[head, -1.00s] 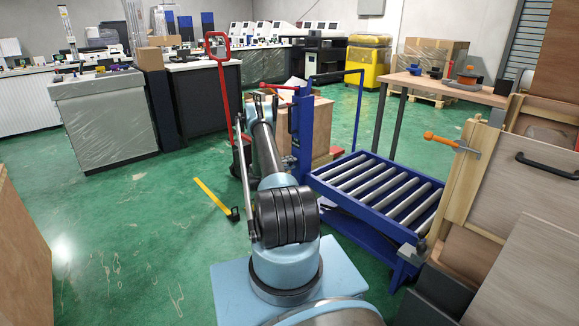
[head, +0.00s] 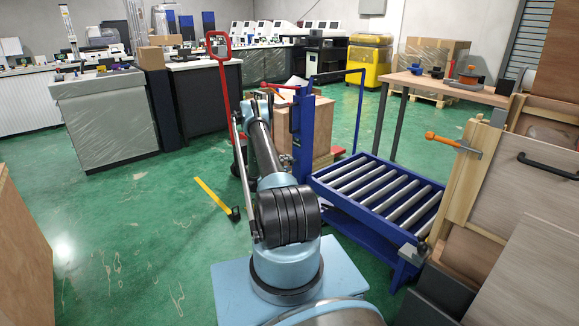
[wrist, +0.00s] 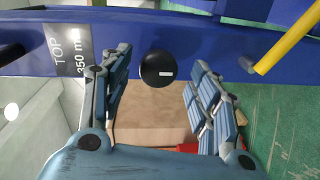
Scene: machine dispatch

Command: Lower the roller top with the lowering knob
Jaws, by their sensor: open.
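The roller top (head: 362,210) is a blue frame with several grey rollers, right of my arm in the head view. A blue post (head: 304,130) stands at its left end. In the wrist view, a round black knob (wrist: 158,69) with a white mark sits on a blue panel (wrist: 215,52), beside a label (wrist: 66,55) reading TOP 350 mm. My gripper (wrist: 158,98) is open and empty. Its two blue-grey fingers are on either side below the knob in the picture; contact cannot be made out. The head view does not show the knob clearly.
A yellow bar (wrist: 287,37) and a dark rod end (wrist: 10,54) flank the panel in the wrist view. Green floor is open at left.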

